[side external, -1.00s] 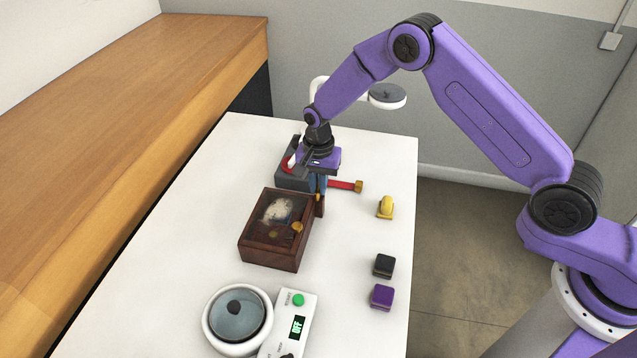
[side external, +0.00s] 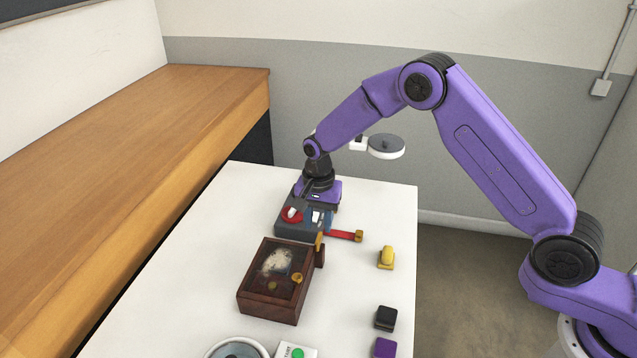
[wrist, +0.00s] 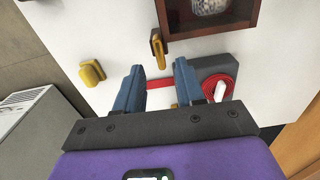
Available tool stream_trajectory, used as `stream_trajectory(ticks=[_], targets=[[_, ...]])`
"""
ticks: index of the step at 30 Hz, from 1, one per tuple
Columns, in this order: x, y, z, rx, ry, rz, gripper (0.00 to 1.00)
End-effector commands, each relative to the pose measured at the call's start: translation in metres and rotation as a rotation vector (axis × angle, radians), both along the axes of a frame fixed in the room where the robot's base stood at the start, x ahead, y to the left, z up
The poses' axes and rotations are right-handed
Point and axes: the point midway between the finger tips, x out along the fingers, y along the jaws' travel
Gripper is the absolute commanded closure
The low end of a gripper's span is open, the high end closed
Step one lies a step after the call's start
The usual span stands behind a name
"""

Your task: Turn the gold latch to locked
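The gold latch (side external: 319,241) sits on a brown block beside the back right corner of a dark wooden box (side external: 268,308) with a glass top. In the wrist view the latch (wrist: 157,46) shows as a gold bar on the brown block, close to the box (wrist: 166,26). My gripper (side external: 320,220) is behind the latch in the side view, over a grey block. In the wrist view my gripper (wrist: 159,72) has its two blue fingers apart, with nothing held between them. I cannot read any locked marking.
The grey block (side external: 290,229) has a red ring and a red bar (side external: 340,235) reaching right to a gold end. A yellow piece (side external: 386,258), a black cube (side external: 386,318) and a purple cube (side external: 384,348) stand along the right side. White table is clear at left.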

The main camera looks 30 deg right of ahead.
Motion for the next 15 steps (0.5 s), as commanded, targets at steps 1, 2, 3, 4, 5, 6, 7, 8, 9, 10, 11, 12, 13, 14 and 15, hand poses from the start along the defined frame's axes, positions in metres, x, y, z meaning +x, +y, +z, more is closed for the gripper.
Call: stream_trajectory(ticks=[1, 2, 3, 4, 5, 6, 7, 8, 9, 10, 11, 12, 13, 14, 15], targets=[[0.001, 0.000, 0.013, 0.002, -0.005, 0.000, 0.62], [0.001, 0.000, 0.019, 0.001, -0.004, -0.001, 0.62], [0.001, 0.000, 0.028, 0.002, -0.005, -0.001, 0.62], [0.001, 0.000, 0.034, 0.001, -0.004, -0.001, 0.62], [0.001, 0.000, 0.040, 0.002, -0.005, -0.001, 0.62], [0.001, 0.000, 0.049, 0.001, -0.004, -0.001, 0.62], [0.001, 0.000, 0.055, 0.002, -0.005, -0.001, 0.62], [0.001, 0.000, 0.061, 0.001, -0.004, 0.000, 0.62], [0.000, 0.000, 0.070, 0.002, -0.005, 0.000, 0.62], [0.000, 0.000, 0.076, 0.001, -0.004, 0.000, 0.62], [0.000, 0.001, 0.082, 0.002, -0.005, 0.000, 0.62], [0.001, 0.001, 0.089, 0.001, -0.004, 0.000, 0.62], [0.000, 0.001, 0.094, 0.001, -0.004, 0.000, 0.62], [0.000, 0.001, 0.100, 0.001, -0.004, 0.000, 0.62], [0.000, 0.000, 0.105, 0.001, -0.003, 0.000, 0.62]])
